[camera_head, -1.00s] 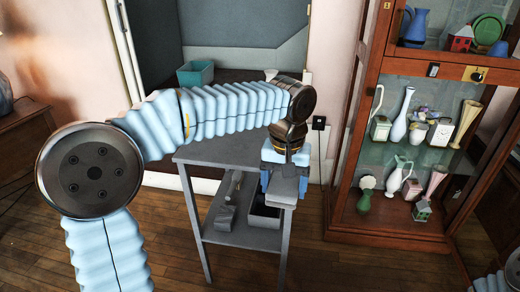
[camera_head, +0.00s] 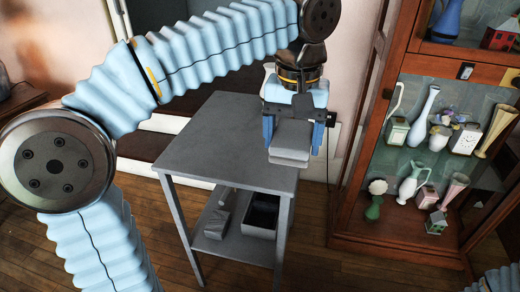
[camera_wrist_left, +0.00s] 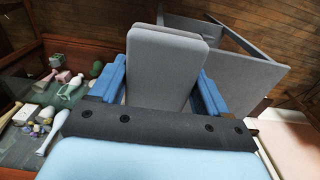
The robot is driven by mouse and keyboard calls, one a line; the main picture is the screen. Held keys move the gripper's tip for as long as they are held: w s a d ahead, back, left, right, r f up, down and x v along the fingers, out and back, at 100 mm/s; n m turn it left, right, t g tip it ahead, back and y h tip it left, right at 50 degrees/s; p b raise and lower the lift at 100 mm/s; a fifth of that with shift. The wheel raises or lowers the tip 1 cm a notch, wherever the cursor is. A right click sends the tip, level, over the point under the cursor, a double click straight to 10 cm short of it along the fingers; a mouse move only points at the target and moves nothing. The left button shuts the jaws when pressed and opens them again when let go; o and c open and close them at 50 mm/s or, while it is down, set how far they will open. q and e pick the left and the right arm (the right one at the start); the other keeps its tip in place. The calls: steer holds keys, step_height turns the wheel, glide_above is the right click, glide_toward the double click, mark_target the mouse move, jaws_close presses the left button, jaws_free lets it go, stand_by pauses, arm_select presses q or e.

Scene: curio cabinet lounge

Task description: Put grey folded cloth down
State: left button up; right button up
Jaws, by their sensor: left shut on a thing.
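The grey folded cloth (camera_head: 291,143) is a flat, stacked pad held in my left gripper (camera_head: 294,138), whose blue fingers close on its two sides. In the left wrist view the cloth (camera_wrist_left: 165,65) sits between the blue fingers (camera_wrist_left: 160,85) and sticks out beyond them. In the head view the cloth appears over the right edge of the grey side table (camera_head: 205,150). Whether it touches the top, I cannot tell. My right gripper does not show; only a bit of ribbed blue arm is at the bottom right corner.
The table's lower shelf holds a dark open bin (camera_head: 262,213) and a small grey item (camera_head: 217,222). A wood and glass curio cabinet (camera_head: 352,205) with vases and small ornaments stands close on the right. The left part of the tabletop is bare.

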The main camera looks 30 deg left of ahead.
arm_select(q)
steer(key=w+a+f, duration=0.3)
steer(key=w+a, duration=0.1)
steer(key=a, duration=0.3)
glide_above(251, 162)
steer(key=f, duration=0.6)
steer(key=shift+s+d+b, duration=0.2)
steer(key=shift+d+b, duration=0.1)
steer(key=shift+b, duration=0.05)
steer(key=shift+w+a+f, duration=0.1)
steer(key=shift+a+f, duration=0.05)
steer(key=shift+f, duration=0.85)
steer(key=shift+w+a+f, duration=0.1)
steer(key=shift+a+f, duration=0.05)
steer(key=shift+f, duration=0.8)
steer(key=shift+b, duration=0.3)
steer(key=shift+f, duration=0.2)
steer(key=o, duration=1.5)
step_height(251, 162, up, 12)
steer(key=p, duration=0.2)
steer(key=shift+s+r, duration=0.15)
steer(key=shift+r, duration=0.1)
